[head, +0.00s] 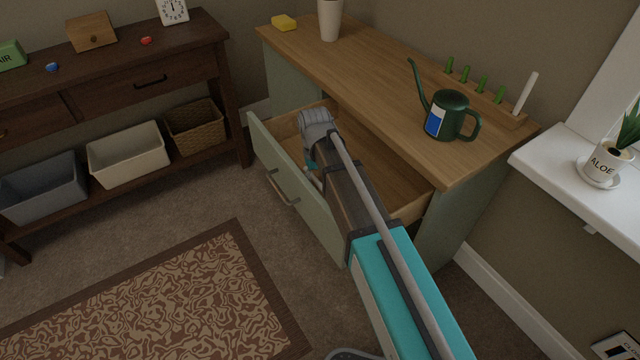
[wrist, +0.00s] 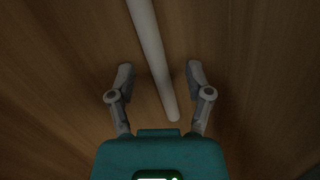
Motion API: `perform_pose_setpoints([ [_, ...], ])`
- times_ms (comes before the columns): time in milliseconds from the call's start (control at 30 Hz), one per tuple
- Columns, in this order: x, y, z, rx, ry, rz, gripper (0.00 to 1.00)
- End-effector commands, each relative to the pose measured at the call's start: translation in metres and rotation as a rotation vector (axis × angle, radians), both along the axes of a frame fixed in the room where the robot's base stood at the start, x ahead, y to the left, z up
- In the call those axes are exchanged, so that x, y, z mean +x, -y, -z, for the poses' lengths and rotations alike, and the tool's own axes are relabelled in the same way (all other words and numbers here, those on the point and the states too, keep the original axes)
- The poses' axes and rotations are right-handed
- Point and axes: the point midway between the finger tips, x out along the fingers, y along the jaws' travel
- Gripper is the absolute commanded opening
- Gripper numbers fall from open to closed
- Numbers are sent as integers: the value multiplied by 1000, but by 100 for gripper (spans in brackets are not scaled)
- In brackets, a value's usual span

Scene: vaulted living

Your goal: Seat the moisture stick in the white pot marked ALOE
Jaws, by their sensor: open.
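The white pot marked ALOE (head: 606,160) stands upright on a saucer on the white sill at the right, with a green plant in it. In the wrist view a pale rod (wrist: 151,50) lies over a brown wooden surface, running between my open fingers. My gripper (wrist: 158,72) is around it without visible contact. In the head view my gripper is down in the open drawer (head: 395,165), its fingers hidden by my arm. Another white stick (head: 525,93) leans in a wooden rack on the desk. I cannot tell which one is the moisture stick.
On the desk (head: 375,65) are a green watering can (head: 450,116), a rack with several green pegs (head: 481,84), a light cup (head: 329,20) and a yellow block (head: 284,22). The drawer front (head: 295,185) stands out over the carpet. A dark console (head: 150,60) stands left.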

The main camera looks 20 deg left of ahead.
Motion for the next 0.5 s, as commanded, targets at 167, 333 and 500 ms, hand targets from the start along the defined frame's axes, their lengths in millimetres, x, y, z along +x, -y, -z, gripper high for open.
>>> perform_pose_setpoints([
  [167, 0, 0, 0, 0, 0, 0, 40],
  [333, 0, 0, 0, 0, 0, 0, 8],
  [500, 0, 0, 0, 0, 0, 0, 0],
])
